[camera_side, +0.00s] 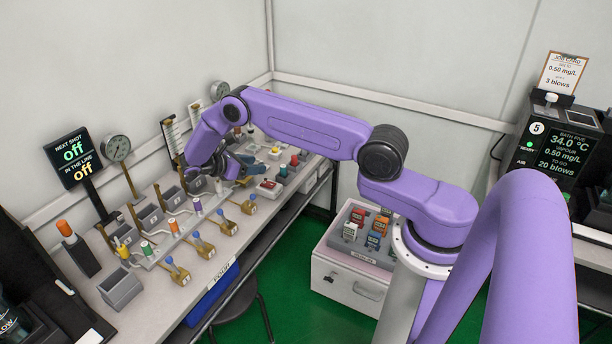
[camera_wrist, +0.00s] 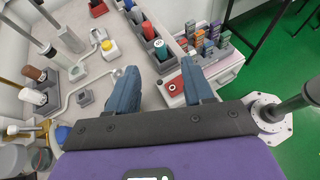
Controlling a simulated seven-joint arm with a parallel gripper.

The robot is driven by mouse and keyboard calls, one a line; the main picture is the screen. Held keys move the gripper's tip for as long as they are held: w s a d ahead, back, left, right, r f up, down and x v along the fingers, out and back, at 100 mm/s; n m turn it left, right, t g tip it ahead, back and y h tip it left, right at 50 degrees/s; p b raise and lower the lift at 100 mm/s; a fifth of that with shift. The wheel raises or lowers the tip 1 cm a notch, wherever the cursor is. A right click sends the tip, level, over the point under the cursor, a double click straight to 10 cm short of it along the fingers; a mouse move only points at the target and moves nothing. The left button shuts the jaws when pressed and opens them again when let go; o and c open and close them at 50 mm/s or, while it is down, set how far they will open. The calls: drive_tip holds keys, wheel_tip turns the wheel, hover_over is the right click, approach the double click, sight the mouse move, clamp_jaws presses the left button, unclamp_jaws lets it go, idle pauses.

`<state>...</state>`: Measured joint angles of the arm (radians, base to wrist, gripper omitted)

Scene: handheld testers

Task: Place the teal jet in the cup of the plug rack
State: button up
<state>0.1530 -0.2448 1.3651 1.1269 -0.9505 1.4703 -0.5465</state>
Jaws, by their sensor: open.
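A teal-topped piece (camera_wrist: 161,48), which looks like the teal jet, stands upright at the near end of a dark rack (camera_wrist: 169,64), just beyond the fingertips. The teal piece also shows in the side view (camera_side: 283,170), right of my gripper. A red piece (camera_wrist: 148,30) and a blue one stand behind it in the rack. I cannot tell which part is the rack's cup.
A red-topped block (camera_wrist: 173,89) lies between the fingers' lines, below the rack. A small grey cup (camera_wrist: 85,98) and a yellow-capped piece (camera_wrist: 107,46) stand left of my gripper. A crate (camera_side: 350,275) of coloured blocks stands beyond the bench edge. Gauges and posts line the wall.

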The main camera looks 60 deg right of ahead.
drive_tip(key=s+a+r+t+y, duration=0.25)
drive_tip(key=s+a+r, duration=0.25)
drive_tip(key=a+r, duration=0.3)
drive_tip(key=s+a+r+t+y, duration=0.25)
drive_tip(key=s+a+r, duration=0.35)
drive_tip(key=a, duration=0.4)
drive_tip(key=s+a+r+y, duration=0.1)
drive_tip(key=s+r+y, duration=0.2)
drive_tip(key=s, duration=1)
drive_tip(key=s+r+y, duration=0.3)
drive_tip(key=s+y, duration=0.1)
drive_tip(key=s, duration=0.9)
drive_tip(key=shift+s+a+m+y, duration=0.3)
drive_tip(key=shift+s+a+m, duration=0.05)
drive_tip(key=shift+s+m, duration=0.05)
drive_tip(key=shift+r, duration=0.1)
